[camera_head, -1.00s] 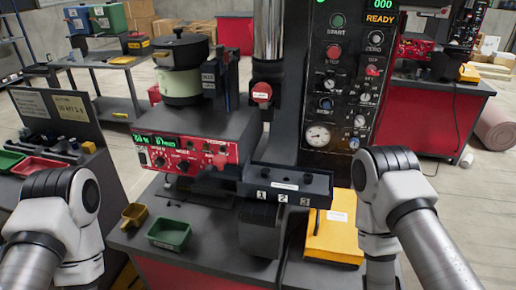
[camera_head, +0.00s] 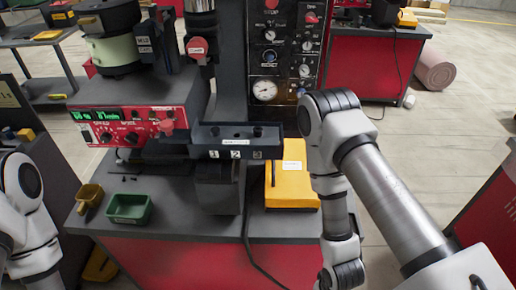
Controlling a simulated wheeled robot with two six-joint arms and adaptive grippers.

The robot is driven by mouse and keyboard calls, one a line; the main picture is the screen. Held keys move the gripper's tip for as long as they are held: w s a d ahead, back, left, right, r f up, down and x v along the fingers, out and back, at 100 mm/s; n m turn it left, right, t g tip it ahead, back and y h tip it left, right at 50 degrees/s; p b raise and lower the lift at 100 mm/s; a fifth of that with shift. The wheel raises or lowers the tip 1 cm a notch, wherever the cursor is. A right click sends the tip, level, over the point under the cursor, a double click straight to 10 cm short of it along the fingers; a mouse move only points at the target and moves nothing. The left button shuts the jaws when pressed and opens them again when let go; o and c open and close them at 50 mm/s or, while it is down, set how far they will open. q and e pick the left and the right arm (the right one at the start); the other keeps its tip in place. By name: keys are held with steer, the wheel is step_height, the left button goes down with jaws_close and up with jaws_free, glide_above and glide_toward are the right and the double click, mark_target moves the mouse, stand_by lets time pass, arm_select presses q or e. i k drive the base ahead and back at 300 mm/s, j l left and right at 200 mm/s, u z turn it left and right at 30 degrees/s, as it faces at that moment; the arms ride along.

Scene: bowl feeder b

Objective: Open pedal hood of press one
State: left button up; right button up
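The press (camera_head: 232,60) stands at the back of the red-sided workbench, with a dark column and a control panel (camera_head: 288,50) with buttons and a round gauge. A yellow piece (camera_head: 100,265) shows low at the bottom left beside the bench, partly hidden; I cannot tell whether it is the pedal hood. No pedal is clearly visible. My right arm reaches down in front of the bench's right side, and its gripper is below the picture. My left arm is at the left edge, and its gripper is out of view.
On the bench are a yellow box (camera_head: 291,187), a green bin (camera_head: 130,208), a small yellow bin (camera_head: 89,197) and a dark tray numbered 1, 2, 3 (camera_head: 236,141). A feeder control box (camera_head: 140,110) stands at left. A black cable (camera_head: 250,240) hangs down the bench front.

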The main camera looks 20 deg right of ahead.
mark_target(288, 182)
steer(key=k+l+z, duration=0.1)
steer(key=l+z, duration=1)
steer(key=l, duration=0.15)
steer(key=k, duration=0.05)
